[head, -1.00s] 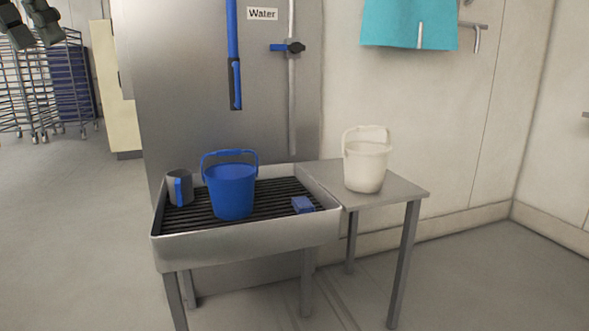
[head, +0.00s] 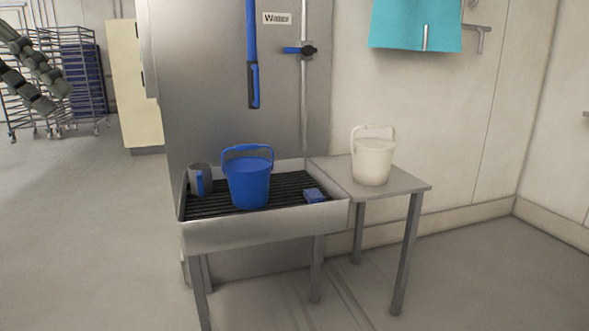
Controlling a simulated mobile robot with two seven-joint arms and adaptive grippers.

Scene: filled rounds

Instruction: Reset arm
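My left gripper (head: 54,97) is at the upper left edge of the head view. Its two dark fingers point down and right with a gap between them, and nothing shows in the gap. It appears well apart from the sink and its contents. My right gripper is not in view. A blue bucket (head: 249,184) stands upright in the grated sink (head: 262,235), its handle up. I cannot tell what is in it. A white bucket (head: 372,163) stands upright on the side table (head: 408,181), its handle up.
A grey jug (head: 200,180) with a blue handle and a small blue block (head: 315,195) are in the sink. A blue hose wand (head: 252,60) hangs above, beside a valve (head: 303,50). Wire racks (head: 85,75) stand at the back left. The left floor is clear.

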